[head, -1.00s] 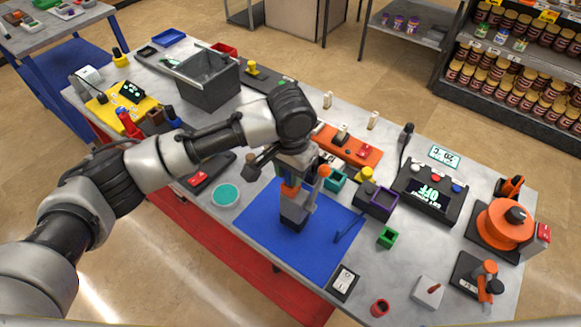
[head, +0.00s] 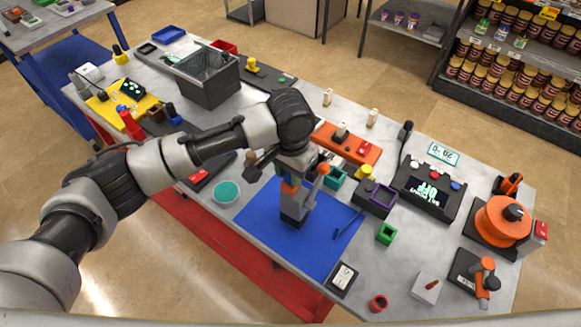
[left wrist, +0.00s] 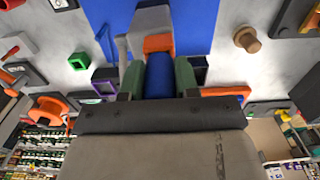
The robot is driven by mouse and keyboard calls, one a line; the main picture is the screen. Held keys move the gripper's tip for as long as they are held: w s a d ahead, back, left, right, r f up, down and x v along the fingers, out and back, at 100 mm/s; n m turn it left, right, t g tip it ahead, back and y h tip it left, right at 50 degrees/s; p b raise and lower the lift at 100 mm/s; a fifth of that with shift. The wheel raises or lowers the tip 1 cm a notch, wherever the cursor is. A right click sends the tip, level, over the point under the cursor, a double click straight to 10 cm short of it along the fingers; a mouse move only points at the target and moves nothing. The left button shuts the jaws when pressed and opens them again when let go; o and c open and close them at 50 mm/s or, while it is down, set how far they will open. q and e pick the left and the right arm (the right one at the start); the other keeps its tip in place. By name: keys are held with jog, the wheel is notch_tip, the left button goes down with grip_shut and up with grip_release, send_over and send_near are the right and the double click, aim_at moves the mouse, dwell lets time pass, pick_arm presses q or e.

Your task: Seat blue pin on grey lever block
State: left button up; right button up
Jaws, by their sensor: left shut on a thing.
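My left gripper (head: 290,177) is directly over the block, pointing down. In the left wrist view its green fingers (left wrist: 159,78) are shut on the blue pin (left wrist: 159,74). The pin's far end meets or overlaps the block's orange part (left wrist: 158,43); the grey body (left wrist: 151,20) lies beyond. Whether the pin is inside the block is hidden. My right gripper is not in view.
A blue hooked tool (head: 349,223) lies on the mat. A teal round dish (head: 227,192) is at the left. The mat's front is clear.

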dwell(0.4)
pick_arm(q)
jog(key=o, duration=1)
jog(key=shift+c, duration=0.2)
notch_tip(320, 180, up, 3)
jog(key=p, duration=0.3)
jog(key=shift+f, duration=0.2)
jog(key=shift+r+p, duration=0.4)
jog(key=shift+r, duration=2.8)
